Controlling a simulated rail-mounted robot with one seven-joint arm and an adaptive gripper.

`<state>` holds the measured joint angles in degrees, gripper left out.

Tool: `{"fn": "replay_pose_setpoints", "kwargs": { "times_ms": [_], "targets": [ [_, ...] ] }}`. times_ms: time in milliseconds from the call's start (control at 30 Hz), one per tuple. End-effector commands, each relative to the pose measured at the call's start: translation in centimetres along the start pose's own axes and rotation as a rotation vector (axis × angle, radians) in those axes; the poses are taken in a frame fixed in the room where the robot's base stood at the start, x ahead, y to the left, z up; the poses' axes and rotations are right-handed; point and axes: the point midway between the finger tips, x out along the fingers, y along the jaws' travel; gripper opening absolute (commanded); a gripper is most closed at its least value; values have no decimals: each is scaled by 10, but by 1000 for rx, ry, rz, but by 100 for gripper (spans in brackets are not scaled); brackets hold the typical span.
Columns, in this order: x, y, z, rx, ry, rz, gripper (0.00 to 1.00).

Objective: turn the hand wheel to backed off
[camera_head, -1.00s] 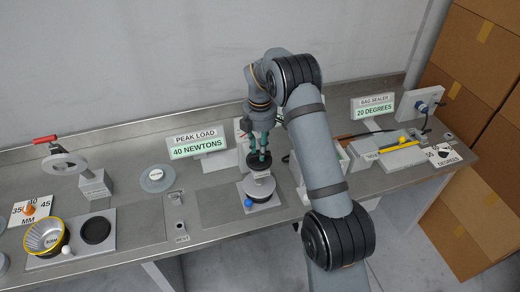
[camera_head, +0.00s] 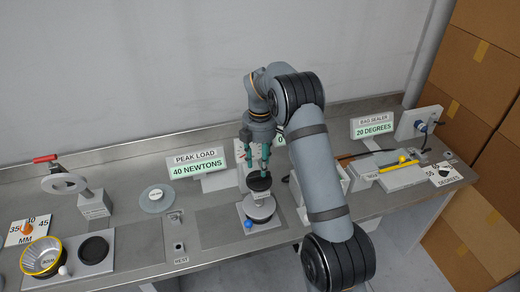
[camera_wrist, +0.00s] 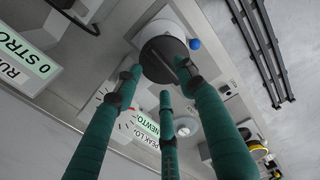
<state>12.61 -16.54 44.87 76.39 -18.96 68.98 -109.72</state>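A black disc (camera_head: 258,182), which seems to be the hand wheel, sits on the press above a round pale plate (camera_head: 259,207). It also shows in the wrist view as a black disc (camera_wrist: 160,58) with a slot-like mark near its right side. My gripper (camera_head: 258,167) points down over it, its three teal fingers spread. In the wrist view my gripper (camera_wrist: 162,84) has two tips by the disc's left and right edges and the third short of its near edge. The fingers look apart from the disc, though contact at the sides is hard to tell.
The peak load sign (camera_head: 198,163) reads 40 newtons, left of the press. A blue ball (camera_head: 248,224) is at the press's front. A grey round piece with a red handle (camera_head: 65,182) stands at far left, near a yellow-rimmed bowl (camera_head: 42,258). The bag sealer (camera_head: 400,172) is at right.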

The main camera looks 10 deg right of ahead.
Motion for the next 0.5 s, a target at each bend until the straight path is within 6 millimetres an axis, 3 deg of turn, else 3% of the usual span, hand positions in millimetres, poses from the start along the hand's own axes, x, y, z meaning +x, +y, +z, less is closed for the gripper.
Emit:
{"fn": "replay_pose_setpoints", "kwargs": {
  "times_ms": [200, 500],
  "targets": [
    [-48, 2, 0, -1, 0, 5, 40],
    [-81, 0, 0, -2, 0, 1, 40]
  ]
}}
